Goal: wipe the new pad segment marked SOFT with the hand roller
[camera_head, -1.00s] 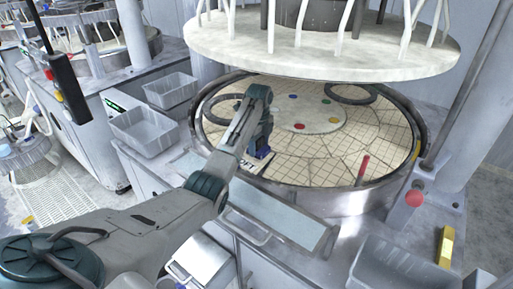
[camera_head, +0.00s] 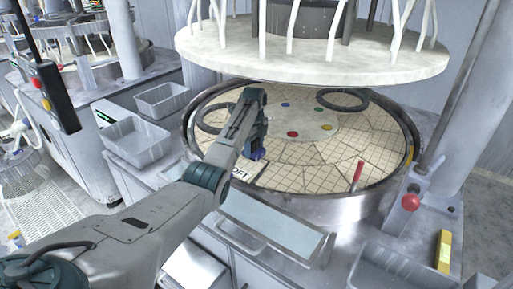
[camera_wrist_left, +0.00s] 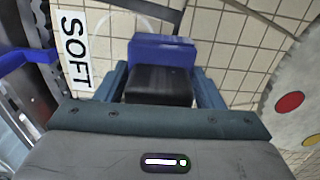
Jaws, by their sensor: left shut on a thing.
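My left gripper (camera_head: 258,150) is over the near left part of the big round platen, just beyond the white SOFT label (camera_head: 240,174). In the left wrist view the left gripper (camera_wrist_left: 162,85) is shut on a blue and black block-like thing, seemingly the hand roller (camera_wrist_left: 165,52). The roller's underside is hidden, so I cannot tell whether it touches the pad. The SOFT label (camera_wrist_left: 74,48) lies left of it on the cream, grid-lined pad segment (camera_wrist_left: 115,50). In the head view the roller is mostly hidden by the gripper. My right gripper is not in view.
The platen's metal rim (camera_head: 330,208) surrounds the pad. Two dark rings (camera_head: 343,100) and a red-handled thing (camera_head: 358,175) are on the platen. A white carrier head (camera_head: 310,54) hangs above. Grey bins (camera_head: 135,142) stand left; a yellow block (camera_head: 444,250) lies right.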

